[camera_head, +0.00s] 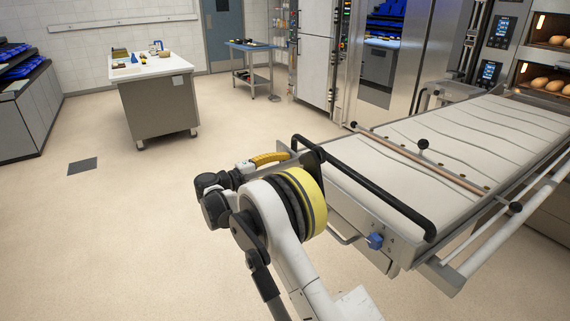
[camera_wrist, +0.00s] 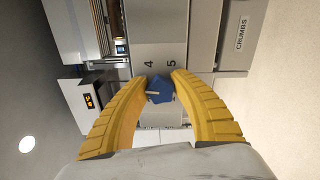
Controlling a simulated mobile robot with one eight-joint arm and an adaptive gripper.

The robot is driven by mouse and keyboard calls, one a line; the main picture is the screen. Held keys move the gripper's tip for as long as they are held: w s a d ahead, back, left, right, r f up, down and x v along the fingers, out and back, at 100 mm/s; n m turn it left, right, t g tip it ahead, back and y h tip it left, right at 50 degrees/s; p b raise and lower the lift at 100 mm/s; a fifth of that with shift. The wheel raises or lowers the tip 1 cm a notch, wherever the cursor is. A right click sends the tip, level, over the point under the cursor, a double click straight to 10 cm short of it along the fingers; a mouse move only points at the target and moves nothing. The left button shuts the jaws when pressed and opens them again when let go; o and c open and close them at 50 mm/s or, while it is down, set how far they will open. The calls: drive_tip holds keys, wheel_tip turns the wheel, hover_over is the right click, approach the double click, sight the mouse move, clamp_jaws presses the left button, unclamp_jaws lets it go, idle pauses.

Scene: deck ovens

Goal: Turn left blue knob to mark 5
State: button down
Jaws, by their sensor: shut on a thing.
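The left blue knob (camera_wrist: 160,90) sits between the yellow fingertips of my gripper (camera_wrist: 160,82) in the wrist view. The fingers are shut on it from both sides. A short pale line on the knob points to the left in the picture. The printed marks 4 (camera_wrist: 149,64) and 5 (camera_wrist: 171,63) are just above the knob on a grey panel. In the head view, a yellow finger of my gripper (camera_head: 270,159) reaches to the left end of the loader's front, and the held knob is hidden. Another blue knob (camera_head: 375,241) is at the right end of that front.
A black handle bar (camera_head: 365,188) runs along the loader's front edge, close to my gripper. The canvas-topped loader (camera_head: 435,150) stretches back to the ovens with bread (camera_head: 540,84). A worktable (camera_head: 155,90) stands back left.

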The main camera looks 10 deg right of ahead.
drive_tip(key=m, duration=0.5)
drive_tip(key=shift+f+m, duration=0.1)
drive_tip(key=shift+m, duration=0.2)
drive_tip(key=m, duration=0.5)
drive_tip(key=shift+f, duration=0.15)
drive_tip(key=m, duration=0.5)
drive_tip(key=shift+w+m+p, duration=0.15)
drive_tip(key=shift+m+p, duration=0.15)
drive_tip(key=shift+m, duration=0.1)
drive_tip(key=m, duration=0.5)
drive_tip(key=shift+w+m, duration=0.1)
drive_tip(key=shift+m, duration=0.2)
drive_tip(key=c, duration=1)
unclamp_jaws()
drive_tip(key=shift+a, duration=0.15)
